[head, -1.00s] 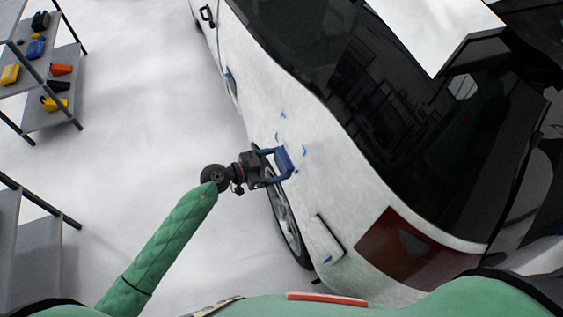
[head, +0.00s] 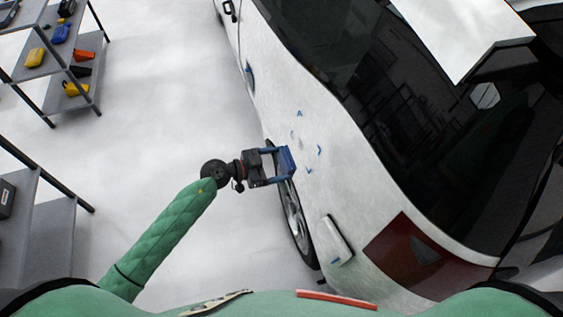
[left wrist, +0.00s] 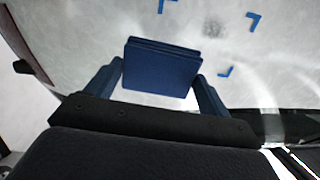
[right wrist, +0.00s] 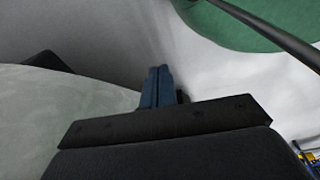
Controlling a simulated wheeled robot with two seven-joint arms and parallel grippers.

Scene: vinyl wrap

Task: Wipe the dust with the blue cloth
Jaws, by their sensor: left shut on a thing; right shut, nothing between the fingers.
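The blue cloth (head: 286,160) is a folded block held in my left gripper (head: 278,163), beside the white car's rear side panel above the wheel. In the left wrist view the cloth (left wrist: 162,68) sits between the two blue fingers. The dust (left wrist: 214,27) is a grey patch on the white panel, framed by blue corner marks (left wrist: 254,20); it lies beyond the cloth, up and to the right. In the head view the marks (head: 319,150) are right of the cloth. Whether the cloth touches the car is unclear. My right gripper (right wrist: 158,86) is shut and empty.
The white car (head: 335,185) fills the middle and right, with its rear wheel (head: 294,222) below the cloth. Shelves with tools (head: 60,72) stand at the upper left, and another shelf (head: 40,235) at the lower left. The floor between is clear.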

